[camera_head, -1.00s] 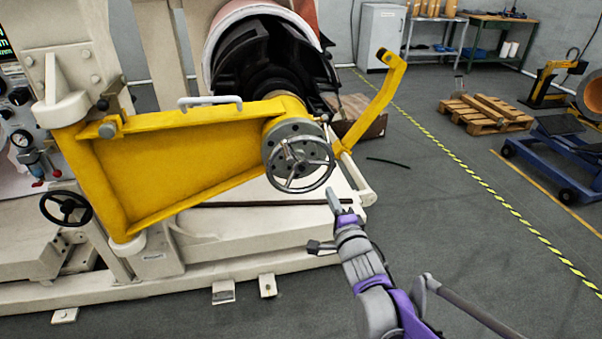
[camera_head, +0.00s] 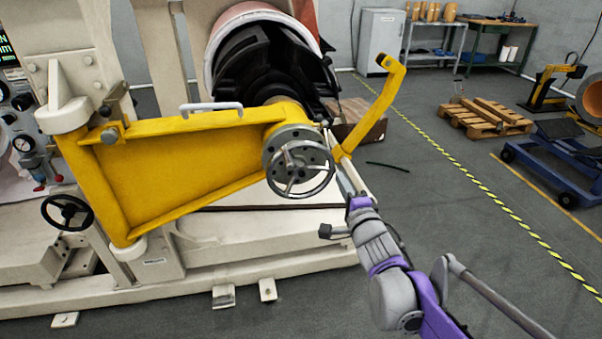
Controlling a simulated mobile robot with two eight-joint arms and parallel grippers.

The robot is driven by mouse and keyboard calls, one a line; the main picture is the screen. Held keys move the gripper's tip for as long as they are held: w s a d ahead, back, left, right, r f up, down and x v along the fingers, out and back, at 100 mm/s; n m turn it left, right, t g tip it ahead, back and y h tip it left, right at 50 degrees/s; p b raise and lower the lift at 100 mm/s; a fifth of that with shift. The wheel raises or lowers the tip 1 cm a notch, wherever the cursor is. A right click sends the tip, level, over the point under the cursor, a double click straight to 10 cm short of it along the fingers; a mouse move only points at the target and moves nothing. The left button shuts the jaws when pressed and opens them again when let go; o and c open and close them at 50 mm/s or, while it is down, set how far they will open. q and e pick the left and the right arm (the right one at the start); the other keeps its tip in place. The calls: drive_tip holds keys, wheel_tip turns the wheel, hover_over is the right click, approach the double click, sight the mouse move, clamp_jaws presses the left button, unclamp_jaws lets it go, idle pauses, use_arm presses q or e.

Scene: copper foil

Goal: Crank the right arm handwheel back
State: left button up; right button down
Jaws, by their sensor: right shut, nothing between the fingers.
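The grey metal handwheel (camera_head: 300,170) sits at the right end of the yellow arm (camera_head: 185,165), in front of a round flange. It is a spoked rim facing me. My right gripper (camera_head: 343,172) is just right of the wheel's rim, its narrow grey finger end pointing up. It is shut and holds nothing. I see a small gap in the picture between it and the rim, but cannot tell the depth between them. My left gripper is not in view.
A yellow crank-shaped bar (camera_head: 375,105) rises behind my right gripper. A black handwheel (camera_head: 67,212) is on the machine at the left. A pale rail runs below the yellow arm. The floor right of the machine is open up to the pallet (camera_head: 484,118) and blue cart (camera_head: 560,150).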

drive_tip(key=v, duration=0.9)
drive_tip(key=shift+f+b, duration=0.35)
